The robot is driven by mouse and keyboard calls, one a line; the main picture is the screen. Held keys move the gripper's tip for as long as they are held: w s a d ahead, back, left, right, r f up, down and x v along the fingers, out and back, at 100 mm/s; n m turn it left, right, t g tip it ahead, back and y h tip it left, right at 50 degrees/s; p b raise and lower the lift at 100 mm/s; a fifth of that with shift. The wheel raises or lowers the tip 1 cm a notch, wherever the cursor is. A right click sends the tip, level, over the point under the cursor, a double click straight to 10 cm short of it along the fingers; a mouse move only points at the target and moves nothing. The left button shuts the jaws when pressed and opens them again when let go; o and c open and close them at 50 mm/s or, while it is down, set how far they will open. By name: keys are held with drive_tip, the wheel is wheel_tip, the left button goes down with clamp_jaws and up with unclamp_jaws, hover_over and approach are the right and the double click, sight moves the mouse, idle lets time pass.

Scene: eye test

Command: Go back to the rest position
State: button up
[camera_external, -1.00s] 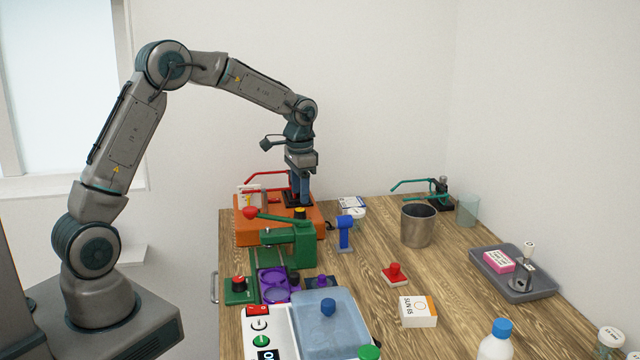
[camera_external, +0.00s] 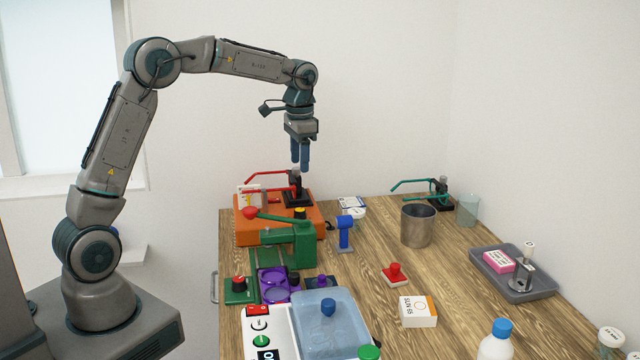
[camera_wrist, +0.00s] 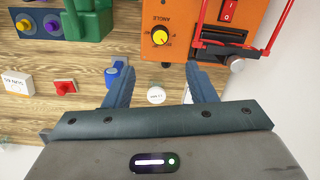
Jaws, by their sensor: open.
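A green press (camera_external: 300,246) stands in front of the orange box. Open air surrounds the raised arm.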

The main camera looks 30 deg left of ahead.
drive_tip(key=s+a+r+n+t, duration=0.1)
drive_tip(key=s+a+r+n, duration=0.1)
drive_tip(key=s+a, duration=0.4)
drive_tip(key=s+a+r+n+t, duration=0.1)
drive_tip(key=s+a+r, duration=0.15)
drive_tip(key=s, duration=0.55)
drive_tip(key=s+a+f+n, duration=0.2)
drive_tip(key=s+a+f, duration=0.1)
drive_tip(key=s, duration=0.4)
drive_tip(key=s+a+f+n+t, duration=0.1)
drive_tip(key=s+a+f+n, duration=0.1)
drive_tip(key=s, duration=0.6)
drive_tip(key=shift+a+f, duration=0.55)
drive_tip(key=shift+a, duration=0.05)
drive_tip(key=shift+s, duration=0.1)
drive_tip(key=shift+c, duration=0.3)
